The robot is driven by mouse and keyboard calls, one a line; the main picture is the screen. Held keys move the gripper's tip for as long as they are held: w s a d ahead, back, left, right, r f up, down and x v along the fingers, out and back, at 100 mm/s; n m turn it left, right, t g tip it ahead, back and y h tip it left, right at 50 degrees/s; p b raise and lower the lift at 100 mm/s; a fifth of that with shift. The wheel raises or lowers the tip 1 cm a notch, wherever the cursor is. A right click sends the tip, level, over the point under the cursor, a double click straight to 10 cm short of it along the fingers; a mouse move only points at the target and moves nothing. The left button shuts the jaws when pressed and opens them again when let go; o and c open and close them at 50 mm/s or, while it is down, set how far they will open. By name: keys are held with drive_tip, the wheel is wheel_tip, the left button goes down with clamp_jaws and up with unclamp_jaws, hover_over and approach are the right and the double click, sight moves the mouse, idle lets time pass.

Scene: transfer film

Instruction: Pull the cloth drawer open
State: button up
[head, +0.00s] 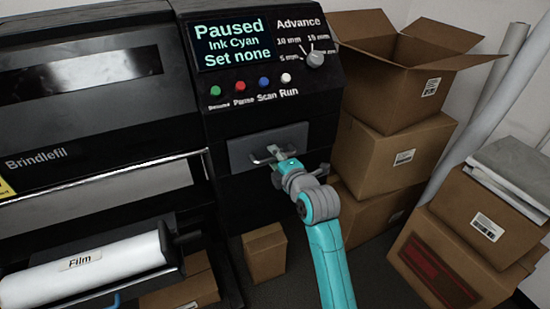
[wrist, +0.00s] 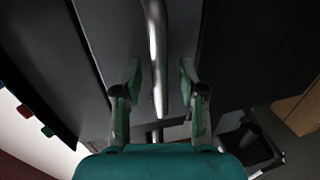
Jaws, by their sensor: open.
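The drawer has a plain grey front (head: 242,153) set in the black printer below its control panel, and it looks flush with the printer. I see no label on it. A metal bar handle (head: 260,161) stands out from this front. My gripper (head: 279,155) is at the handle and hides part of it. In the wrist view the handle (wrist: 157,45) runs between the two spread fingers of my gripper (wrist: 160,75). Gaps show on both sides of the bar, so the fingers look apart from it. The grey drawer front (wrist: 105,30) lies behind the bar.
The panel (head: 232,45) above reads "Paused", with coloured buttons and an Advance knob (head: 315,59). A film roll (head: 85,272) sits at the lower left. Stacked boxes (head: 380,160) stand close on the right, and a small box (head: 265,255) stands on the floor below the drawer.

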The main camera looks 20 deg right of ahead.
drive_tip(key=shift+w, duration=0.25)
clamp_jaws()
drive_tip(key=shift+s+f, duration=0.1)
